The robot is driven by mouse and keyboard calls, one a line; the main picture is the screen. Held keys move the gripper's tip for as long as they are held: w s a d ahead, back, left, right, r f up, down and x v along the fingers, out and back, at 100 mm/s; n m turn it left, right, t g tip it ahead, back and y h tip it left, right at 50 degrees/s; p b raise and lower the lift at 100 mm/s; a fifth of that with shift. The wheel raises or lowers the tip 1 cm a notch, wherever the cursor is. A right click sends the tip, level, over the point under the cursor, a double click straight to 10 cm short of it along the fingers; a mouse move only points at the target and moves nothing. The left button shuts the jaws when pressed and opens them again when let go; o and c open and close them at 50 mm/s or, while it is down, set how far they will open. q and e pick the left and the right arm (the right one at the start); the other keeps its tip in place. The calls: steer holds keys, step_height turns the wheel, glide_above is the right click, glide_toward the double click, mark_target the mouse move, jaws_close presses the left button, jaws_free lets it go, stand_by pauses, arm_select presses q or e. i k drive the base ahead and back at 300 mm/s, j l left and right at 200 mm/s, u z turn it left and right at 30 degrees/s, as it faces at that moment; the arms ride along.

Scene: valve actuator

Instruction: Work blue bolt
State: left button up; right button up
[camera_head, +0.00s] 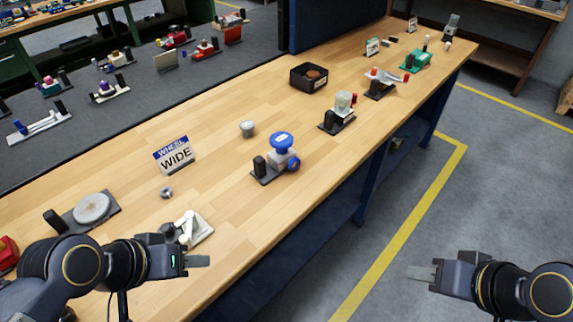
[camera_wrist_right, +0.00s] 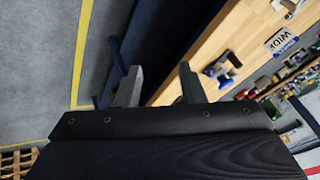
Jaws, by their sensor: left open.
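A valve actuator (camera_head: 281,158) stands on a dark base plate near the table's front edge. It has a round blue cap (camera_head: 281,140) on top and a smaller blue part (camera_head: 294,164) low on its front right side. I cannot tell which blue part is the bolt. The actuator also shows small in the right wrist view (camera_wrist_right: 222,68). My left gripper (camera_head: 200,261) is open and empty at the table's front edge, left of and nearer than the actuator. My right gripper (camera_head: 420,272) is apart from the table over the floor; its fingers are spread and empty in the wrist view (camera_wrist_right: 160,82).
A WHEEL WIDE sign (camera_head: 174,156), a grey knob (camera_head: 247,128) and a small nut (camera_head: 166,192) lie left of the actuator. A white lever fixture (camera_head: 190,230) is close by my left gripper. A black bin (camera_head: 308,78) and more fixtures stand further back.

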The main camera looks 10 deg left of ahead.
mark_target(294, 163)
steer(key=u, duration=0.45)
steer(key=l+u, duration=0.1)
steer(key=u, duration=0.35)
steer(key=l+u, duration=0.1)
steer(key=u, duration=0.4)
steer(key=i+l+u, duration=0.1)
steer(key=u, duration=0.35)
steer(key=l+u, duration=0.1)
steer(key=u, duration=0.35)
steer(key=k+l+u, duration=0.1)
steer(key=l+u, duration=0.3)
steer(key=k+l+u, duration=0.15)
steer(key=l+u, duration=0.25)
steer(key=k+l+u, duration=0.2)
steer(key=u, duration=0.15)
steer(key=k+l+u, duration=0.25)
steer(key=u, duration=0.15)
steer(key=k+l+u, duration=0.1)
steer(key=k+l, duration=0.25)
steer(key=k, duration=0.2)
steer(key=k+l, duration=0.3)
steer(key=k, duration=0.2)
steer(key=l+u, duration=0.05)
